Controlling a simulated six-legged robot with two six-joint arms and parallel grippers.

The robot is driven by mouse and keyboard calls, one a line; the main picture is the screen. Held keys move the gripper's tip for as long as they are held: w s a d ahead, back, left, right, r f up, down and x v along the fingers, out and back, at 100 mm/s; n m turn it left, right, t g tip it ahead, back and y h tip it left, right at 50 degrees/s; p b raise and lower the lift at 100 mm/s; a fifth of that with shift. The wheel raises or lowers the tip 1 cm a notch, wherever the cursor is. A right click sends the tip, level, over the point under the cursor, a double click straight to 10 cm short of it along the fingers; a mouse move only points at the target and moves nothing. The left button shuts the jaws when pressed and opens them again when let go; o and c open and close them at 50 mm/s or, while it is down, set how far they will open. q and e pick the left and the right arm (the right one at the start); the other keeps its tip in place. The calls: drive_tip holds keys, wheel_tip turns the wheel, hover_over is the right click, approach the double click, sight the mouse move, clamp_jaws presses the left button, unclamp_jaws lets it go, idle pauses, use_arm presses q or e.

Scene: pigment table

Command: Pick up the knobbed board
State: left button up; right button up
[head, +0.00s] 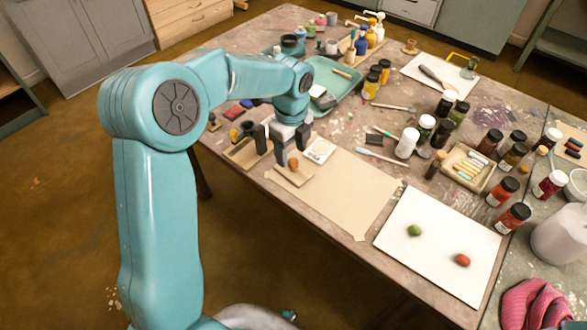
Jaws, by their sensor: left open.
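The knobbed board (289,177) is a small tan wooden slab with a round brown knob (293,164) on top. It lies near the table's front left edge, at the left end of a large beige sheet. My left gripper (291,147) points down just above and behind the board, with its dark fingers apart. The fingertips are close to the knob, with nothing seen between them. I cannot tell whether they touch it. My right gripper is not in view.
A white square dish (319,151) sits close to the right of my left gripper. A shallow wooden tray (244,153) is to its left. The beige sheet (345,195) is mostly clear. A white sheet (438,247) bears a green and a red lump. Several jars crowd the right side.

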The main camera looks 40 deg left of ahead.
sight(293, 160)
use_arm(q)
drive_tip(key=f, duration=0.4)
drive_tip(key=shift+w+d+f, duration=0.1)
drive_tip(key=shift+w+f, duration=0.15)
drive_tip(key=shift+f, duration=0.1)
drive_tip(key=shift+c, duration=0.9)
clamp_jaws()
drive_tip(key=shift+r, duration=0.2)
wheel_tip(293, 160, up, 20)
drive_tip(key=p, duration=0.2)
drive_tip(key=shift+p, duration=0.4)
drive_tip(key=shift+f, duration=0.15)
